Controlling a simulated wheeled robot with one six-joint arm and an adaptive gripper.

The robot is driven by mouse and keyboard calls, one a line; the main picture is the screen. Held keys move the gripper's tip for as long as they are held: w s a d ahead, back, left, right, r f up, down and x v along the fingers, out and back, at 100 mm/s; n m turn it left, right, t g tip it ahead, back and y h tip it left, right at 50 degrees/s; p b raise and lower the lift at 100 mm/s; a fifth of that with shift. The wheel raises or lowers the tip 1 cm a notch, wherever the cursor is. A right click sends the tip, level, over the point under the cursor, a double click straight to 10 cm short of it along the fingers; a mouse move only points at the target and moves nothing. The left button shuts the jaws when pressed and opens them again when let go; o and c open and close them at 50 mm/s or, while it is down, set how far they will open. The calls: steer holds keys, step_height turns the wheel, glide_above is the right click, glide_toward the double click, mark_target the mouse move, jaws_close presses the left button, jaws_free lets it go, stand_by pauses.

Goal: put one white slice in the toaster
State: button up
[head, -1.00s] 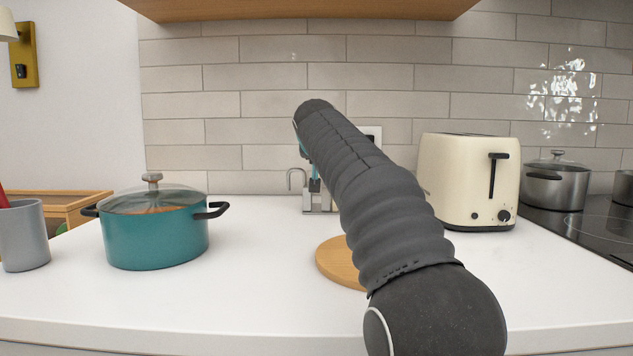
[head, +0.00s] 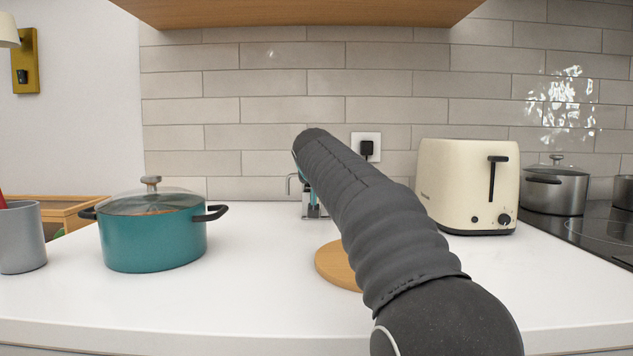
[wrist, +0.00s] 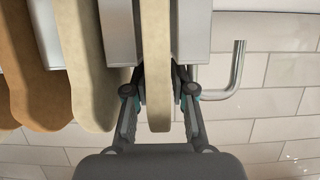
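In the wrist view, a pale slice (wrist: 157,45) stands on edge between grey metal dividers of a rack (wrist: 191,30). My gripper (wrist: 159,88) straddles this slice, one finger on each side. The fingers look spread, with a narrow gap at least on the right. Another pale slice (wrist: 92,70) and brown slices (wrist: 45,75) stand to the left. In the head view, the cream toaster (head: 450,190) stands on the counter at the right, its black lever high; its slots are not visible. My arm hides the gripper and most of the rack there.
A teal lidded pot (head: 153,240) and a grey cup (head: 22,240) stand at the left. A round wooden board (head: 337,266) lies partly behind my arm. A shelf (head: 300,8) hangs overhead. The front counter is mostly clear.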

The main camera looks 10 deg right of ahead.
steer(key=shift+r, duration=0.15)
steer(key=b+v, duration=0.1)
steer(key=v, duration=1.1)
